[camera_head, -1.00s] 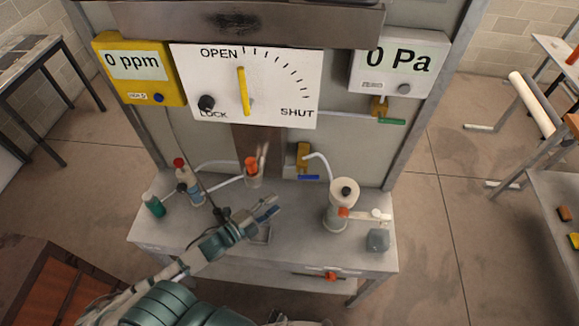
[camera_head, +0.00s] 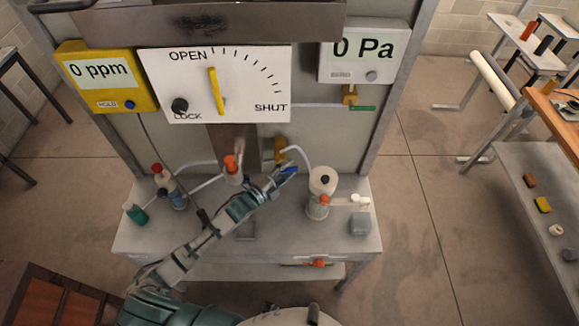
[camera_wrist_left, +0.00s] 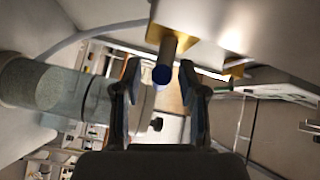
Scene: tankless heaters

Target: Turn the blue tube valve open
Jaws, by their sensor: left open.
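The blue tube valve has a yellow body (camera_head: 281,148) on the panel above the bench, with a white tube running right from it. In the head view, my left gripper (camera_head: 282,175) is right in front of its blue handle and partly hides it. In the left wrist view, the round blue handle end (camera_wrist_left: 162,75) lies between the two open fingers of my left gripper (camera_wrist_left: 160,88), near their tips. Gaps show on both sides, and the fingers are not closed on it. My right gripper is not in view.
A white canister (camera_head: 320,185) with an orange valve stands just right of my gripper. An orange-topped bottle (camera_head: 232,168) is at its left. Green-handled valve (camera_head: 350,100) is higher right. The gauge board (camera_head: 215,85) hangs above. The bench front (camera_head: 180,240) is mostly clear.

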